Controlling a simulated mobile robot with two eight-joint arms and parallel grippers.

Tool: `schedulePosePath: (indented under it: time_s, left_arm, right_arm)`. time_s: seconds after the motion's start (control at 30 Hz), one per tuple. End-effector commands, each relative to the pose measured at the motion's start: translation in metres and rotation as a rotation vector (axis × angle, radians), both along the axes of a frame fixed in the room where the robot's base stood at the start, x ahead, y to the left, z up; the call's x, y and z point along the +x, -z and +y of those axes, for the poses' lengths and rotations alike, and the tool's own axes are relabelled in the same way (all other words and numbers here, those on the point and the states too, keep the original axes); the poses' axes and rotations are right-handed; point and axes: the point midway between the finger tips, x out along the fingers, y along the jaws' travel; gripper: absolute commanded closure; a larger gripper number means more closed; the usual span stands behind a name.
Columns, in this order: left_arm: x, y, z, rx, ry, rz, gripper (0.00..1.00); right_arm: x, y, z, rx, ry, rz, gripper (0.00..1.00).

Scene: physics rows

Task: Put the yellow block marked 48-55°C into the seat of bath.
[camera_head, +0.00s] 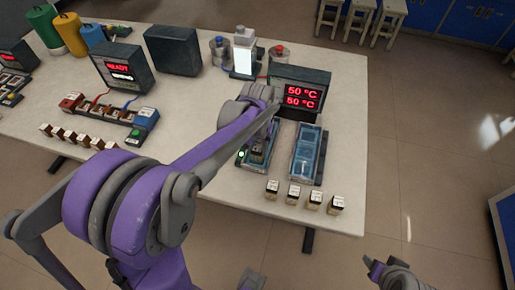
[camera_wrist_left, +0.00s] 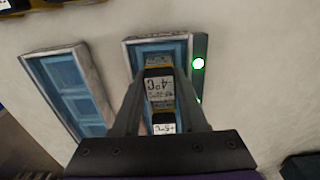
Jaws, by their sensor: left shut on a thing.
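My left gripper (camera_wrist_left: 160,105) is shut on a small block (camera_wrist_left: 160,88) with yellow edges and a white label. The label is upside down in the left wrist view; only something like "4" and "°C" reads, not the full marking. The block is over or in the blue well of the bath's seat (camera_wrist_left: 130,56), the one beside a lit green lamp (camera_wrist_left: 198,63); I cannot tell if it touches the bottom. In the head view the gripper (camera_head: 258,148) reaches into this seat, and the arm partly hides it. My right gripper (camera_head: 376,268) is at the lower right, clear of the table.
A second blue well (camera_head: 306,152) lies right of the seat. A display (camera_head: 303,95) behind reads 50 °C twice. Several small labelled blocks (camera_head: 293,192) stand in a row near the front edge. A bottle-like white device (camera_head: 243,55) stands behind. Other modules fill the table's left.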

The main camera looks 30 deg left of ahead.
Motion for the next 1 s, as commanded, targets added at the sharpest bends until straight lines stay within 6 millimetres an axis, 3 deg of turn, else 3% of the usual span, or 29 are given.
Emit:
schedulePosePath:
  time_s: [0.2,0.23,0.4,0.77,1.0]
  left_arm:
    - [0.0,0.004,0.0,0.0,0.0,0.0,1.0]
    - [0.0,0.004,0.0,0.0,0.0,0.0,0.56]
    - [0.0,0.003,0.0,0.0,0.0,0.0,0.28]
    - [0.0,-0.003,0.0,0.0,0.0,-0.001,0.28]
    - [0.0,-0.045,0.0,0.0,-0.001,-0.001,0.28]
  right_arm:
    - [-0.001,0.003,0.0,0.0,0.0,0.001,0.45]
    - [-0.001,0.003,0.0,0.0,0.0,0.001,0.45]
    - [-0.001,0.002,0.0,0.0,0.0,0.001,0.45]
    - [0.0,-0.002,0.0,0.0,0.0,-0.001,0.45]
    - [0.001,-0.006,0.0,0.0,0.0,-0.003,0.45]
